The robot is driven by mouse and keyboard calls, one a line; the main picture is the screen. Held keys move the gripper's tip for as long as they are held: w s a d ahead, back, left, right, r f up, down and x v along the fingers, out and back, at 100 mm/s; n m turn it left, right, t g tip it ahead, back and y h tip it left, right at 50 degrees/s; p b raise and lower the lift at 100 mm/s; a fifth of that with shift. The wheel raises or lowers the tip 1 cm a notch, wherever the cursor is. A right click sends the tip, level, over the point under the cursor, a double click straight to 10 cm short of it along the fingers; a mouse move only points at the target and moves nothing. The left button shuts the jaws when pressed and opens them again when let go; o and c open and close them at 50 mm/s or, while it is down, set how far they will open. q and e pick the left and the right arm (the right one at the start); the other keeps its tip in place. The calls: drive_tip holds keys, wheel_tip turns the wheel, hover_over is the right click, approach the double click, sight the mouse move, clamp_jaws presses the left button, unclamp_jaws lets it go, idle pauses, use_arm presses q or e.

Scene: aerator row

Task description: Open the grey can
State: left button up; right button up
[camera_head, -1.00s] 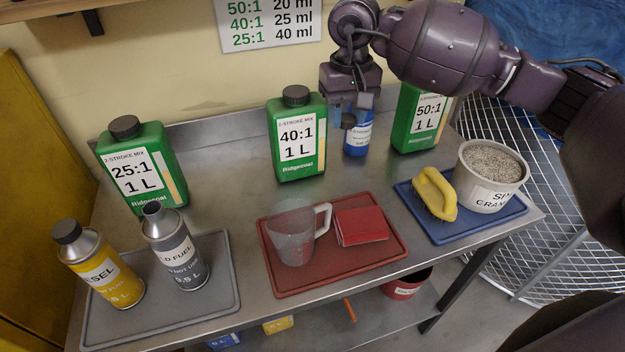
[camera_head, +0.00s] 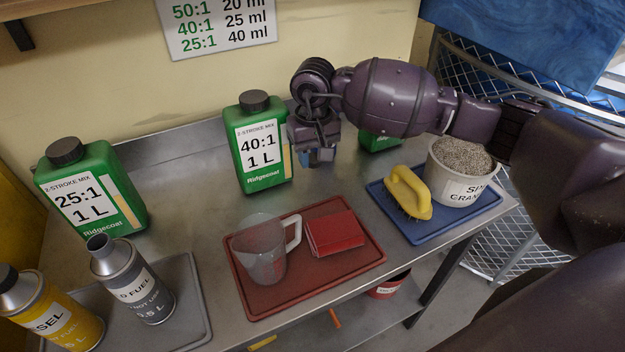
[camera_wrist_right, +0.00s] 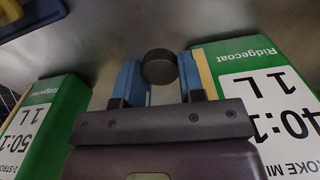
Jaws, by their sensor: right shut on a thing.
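The grey can (camera_head: 138,285) stands upright on the grey tray at the lower left in the head view. Its narrow neck shows a dark top with no wide black cap on it. My right gripper (camera_head: 318,152) is far from the can, low between the green 40:1 and 50:1 jugs. In the right wrist view, the gripper (camera_wrist_right: 160,75) is shut, with a round black ribbed cap (camera_wrist_right: 159,66) between its fingertips. My left gripper is not in view.
A yellow can (camera_head: 45,312) stands left of the grey can on the grey tray (camera_head: 190,325). The green 25:1 jug (camera_head: 95,190) is behind them. A red tray (camera_head: 352,262) holds a clear jug and red cloth. A blue tray (camera_head: 428,232) holds a yellow brush and white tub.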

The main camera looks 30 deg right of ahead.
sight(313, 188)
drive_tip(key=shift+f, duration=3.8)
drive_tip(key=shift+f+b, duration=0.2)
drive_tip(key=shift+b, duration=0.1)
drive_tip(key=o, duration=1)
wheel_tip(313, 188, up, 12)
drive_tip(key=shift+f, duration=0.1)
drive_tip(key=shift+r, duration=0.3)
